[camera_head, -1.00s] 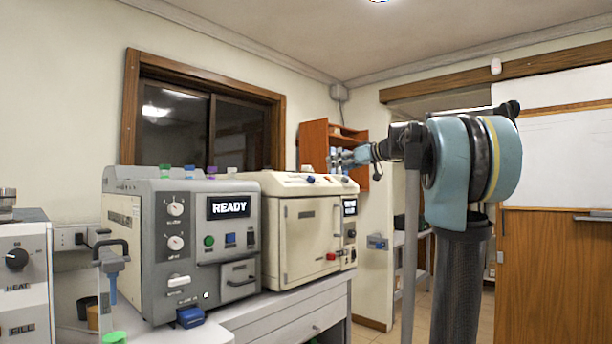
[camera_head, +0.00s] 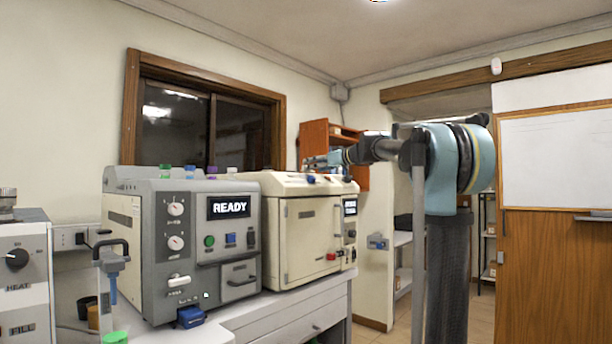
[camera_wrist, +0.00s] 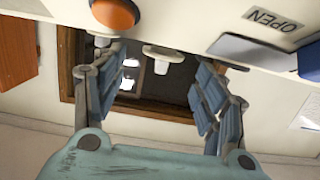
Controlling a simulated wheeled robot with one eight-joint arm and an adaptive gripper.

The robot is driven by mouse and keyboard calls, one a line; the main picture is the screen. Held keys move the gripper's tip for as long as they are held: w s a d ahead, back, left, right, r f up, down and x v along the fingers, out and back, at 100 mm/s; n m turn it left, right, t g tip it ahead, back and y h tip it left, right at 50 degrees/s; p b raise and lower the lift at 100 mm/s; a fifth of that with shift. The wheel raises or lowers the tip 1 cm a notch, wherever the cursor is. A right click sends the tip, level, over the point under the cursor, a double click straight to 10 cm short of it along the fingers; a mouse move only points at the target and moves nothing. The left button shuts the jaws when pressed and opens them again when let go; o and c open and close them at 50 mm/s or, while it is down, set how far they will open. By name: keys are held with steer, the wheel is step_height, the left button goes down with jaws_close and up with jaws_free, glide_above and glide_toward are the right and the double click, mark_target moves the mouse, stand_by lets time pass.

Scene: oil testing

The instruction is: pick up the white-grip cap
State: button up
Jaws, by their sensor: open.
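In the wrist view, a white cap-like piece (camera_wrist: 162,52) with a flat wide end and a short narrower part lies in the gap between my fingers. I take it for the white-grip cap. My gripper (camera_wrist: 155,68) is open, with one finger on each side of the piece and not visibly touching it. In the head view my gripper (camera_head: 316,162) is small, just above the top of the cream machine (camera_head: 308,240), and the piece there cannot be made out clearly.
The grey machine (camera_head: 150,255) reading READY stands left of the cream one. A wooden shelf (camera_head: 314,140) is behind.

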steer(key=shift+r+x, duration=0.15)
steer(key=shift+x, duration=1.2)
steer(key=shift+r+x, duration=0.15)
steer(key=shift+x, duration=1.15)
steer(key=c, duration=0.9)
